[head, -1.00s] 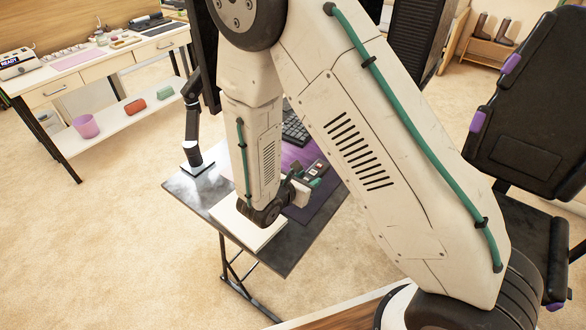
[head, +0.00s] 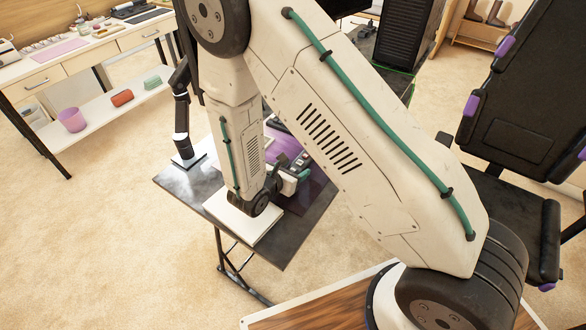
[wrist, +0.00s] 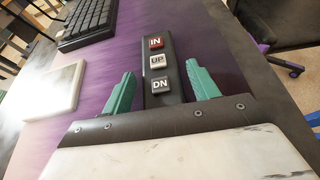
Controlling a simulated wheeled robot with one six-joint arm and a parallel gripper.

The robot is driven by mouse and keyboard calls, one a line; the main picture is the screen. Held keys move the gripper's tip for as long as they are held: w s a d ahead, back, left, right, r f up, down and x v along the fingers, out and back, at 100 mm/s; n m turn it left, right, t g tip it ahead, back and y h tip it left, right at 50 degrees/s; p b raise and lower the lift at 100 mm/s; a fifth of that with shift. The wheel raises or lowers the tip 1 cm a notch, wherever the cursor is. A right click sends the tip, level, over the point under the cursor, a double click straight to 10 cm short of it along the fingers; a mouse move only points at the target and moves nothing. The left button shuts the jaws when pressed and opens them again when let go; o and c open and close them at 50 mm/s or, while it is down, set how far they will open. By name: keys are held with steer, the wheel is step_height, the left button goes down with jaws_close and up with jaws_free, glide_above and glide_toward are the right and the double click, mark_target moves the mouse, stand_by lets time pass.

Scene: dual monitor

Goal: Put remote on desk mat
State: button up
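The remote (wrist: 165,68) is a dark bar with a red IN button and pale UP and DN buttons. In the wrist view it lies lengthwise between my gripper's (wrist: 160,72) green fingers, with a gap on each side. The purple desk mat (wrist: 105,95) shows beneath and around it; the exact contact is hard to judge. In the head view, my gripper (head: 293,172) is low over the desk, and the remote (head: 301,161) shows small just beyond it. My arm hides much of the mat (head: 312,193).
A black keyboard (wrist: 88,20) and a white square item (wrist: 65,88) are left of the remote in the wrist view. A white slab (head: 236,222) lies at the desk's near edge. A black lamp (head: 181,120) stands left, and a black chair (head: 525,90) right.

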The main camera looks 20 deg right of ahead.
steer(key=shift+r, duration=0.1)
steer(key=v, duration=1.2)
steer(key=s+d+r+m+g+y, duration=0.1)
steer(key=s+d+r+m+g, duration=0.25)
steer(key=d+r+m, duration=0.4)
steer(key=s+d+r+m+g, duration=0.2)
steer(key=d+r+m+g, duration=0.25)
steer(key=r, duration=0.55)
steer(key=s+d+r+m+y, duration=0.1)
steer(key=s+r+m+y, duration=0.4)
steer(key=s, duration=0.3)
steer(key=s+d+r+m+t+y, duration=0.1)
steer(key=s+r+m+y, duration=0.4)
steer(key=s+m, duration=0.3)
steer(key=shift+s+r, duration=0.35)
steer(key=shift+r, duration=0.5)
